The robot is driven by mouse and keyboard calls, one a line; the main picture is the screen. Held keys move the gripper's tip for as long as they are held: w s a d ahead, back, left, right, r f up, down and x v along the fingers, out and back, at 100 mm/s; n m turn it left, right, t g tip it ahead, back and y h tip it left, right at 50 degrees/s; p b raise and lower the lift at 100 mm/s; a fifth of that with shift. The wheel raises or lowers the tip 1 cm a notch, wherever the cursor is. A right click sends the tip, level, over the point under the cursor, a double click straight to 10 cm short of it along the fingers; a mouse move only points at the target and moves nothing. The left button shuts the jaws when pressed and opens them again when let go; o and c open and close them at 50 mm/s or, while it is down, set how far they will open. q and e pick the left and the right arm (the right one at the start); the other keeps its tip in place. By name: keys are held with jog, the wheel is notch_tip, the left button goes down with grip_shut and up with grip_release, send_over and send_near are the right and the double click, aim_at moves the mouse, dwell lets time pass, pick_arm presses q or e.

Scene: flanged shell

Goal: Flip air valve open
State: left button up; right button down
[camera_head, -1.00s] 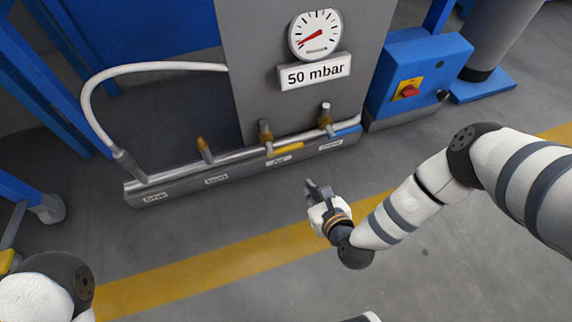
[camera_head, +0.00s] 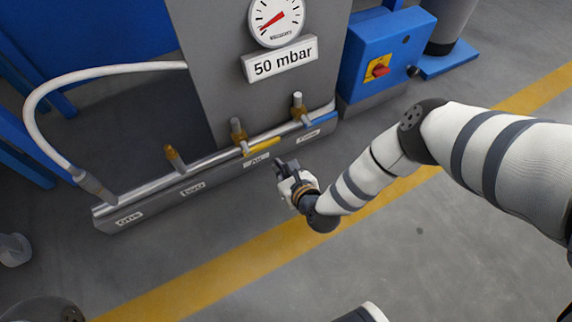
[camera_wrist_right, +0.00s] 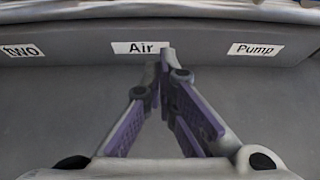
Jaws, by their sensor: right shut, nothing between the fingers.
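The air valve (camera_head: 238,133) has a brass body and a yellow handle (camera_head: 262,146). It stands on the pipe manifold (camera_head: 208,178), above the label "Air" (camera_head: 258,159). The handle lies along the pipe. My right gripper (camera_head: 279,163) is in front of the manifold, just right of the Air label and apart from the yellow handle. In the right wrist view the gripper (camera_wrist_right: 164,55) is shut and empty, its fingertips overlapping the lower right of the Air label (camera_wrist_right: 140,48). The valve itself is out of the wrist view.
A valve with a blue handle (camera_head: 320,118) stands to the right, above the Pump label (camera_wrist_right: 256,50). Another brass valve (camera_head: 175,158) stands to the left. A white hose (camera_head: 32,110) loops at the left end. The gauge (camera_head: 277,20) is above. Open floor lies in front.

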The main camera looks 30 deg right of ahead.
jog(key=shift+b+x, duration=0.45)
jog(key=shift+x, duration=0.7)
jog(key=r+p, duration=0.1)
jog(key=r, duration=0.3)
jog(key=shift+w, duration=0.2)
jog(key=shift+r, duration=0.1)
